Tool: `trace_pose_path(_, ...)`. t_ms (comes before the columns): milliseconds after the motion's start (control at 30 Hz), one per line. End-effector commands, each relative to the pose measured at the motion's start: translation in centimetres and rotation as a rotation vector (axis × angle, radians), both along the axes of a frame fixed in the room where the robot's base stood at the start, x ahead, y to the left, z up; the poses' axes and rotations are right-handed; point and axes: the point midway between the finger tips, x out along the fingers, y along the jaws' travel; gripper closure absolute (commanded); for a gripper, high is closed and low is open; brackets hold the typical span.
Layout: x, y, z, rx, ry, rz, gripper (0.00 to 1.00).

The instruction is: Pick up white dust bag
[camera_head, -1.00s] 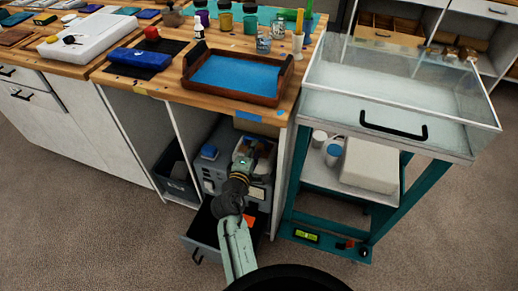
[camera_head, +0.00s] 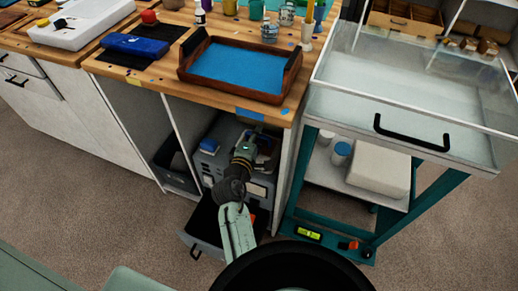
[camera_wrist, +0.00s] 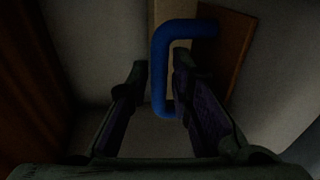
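I cannot make out a white dust bag for certain in either view. My gripper (camera_head: 244,150) reaches into the open compartment under the wooden bench, above the grey machine (camera_head: 208,165) inside. In the wrist view my gripper (camera_wrist: 161,76) is open, its two dark fingers apart. A blue U-shaped handle (camera_wrist: 160,62) shows between and just beyond the fingertips; I cannot tell whether they touch it. Behind it are a tan strip (camera_wrist: 172,10) and a brown panel (camera_wrist: 228,50). Pale surfaces (camera_wrist: 100,35) lie around them in dim light.
A grey drawer (camera_head: 205,232) stands pulled out below my arm. The bench's white side panel (camera_head: 287,175) is close on the right. Beyond it is a teal cart (camera_head: 440,188) with a white block (camera_head: 378,170) on its shelf. A blue-filled wooden tray (camera_head: 184,73) sits on the benchtop.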

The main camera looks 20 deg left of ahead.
Motion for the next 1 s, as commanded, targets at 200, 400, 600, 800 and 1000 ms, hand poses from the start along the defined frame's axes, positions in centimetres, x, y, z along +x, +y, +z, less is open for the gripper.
trace_pose_path(200,0.03,-0.02,0.0,0.0,0.0,0.0,0.96)
trace_pose_path(400,0.03,-0.02,-0.01,0.0,0.0,-0.001,1.0)
trace_pose_path(600,0.03,-0.03,-0.02,0.0,0.0,-0.001,1.0)
trace_pose_path(800,0.03,-0.03,0.01,0.0,0.0,-0.001,1.0)
trace_pose_path(1000,0.03,-0.01,0.05,0.0,-0.001,-0.001,1.0)
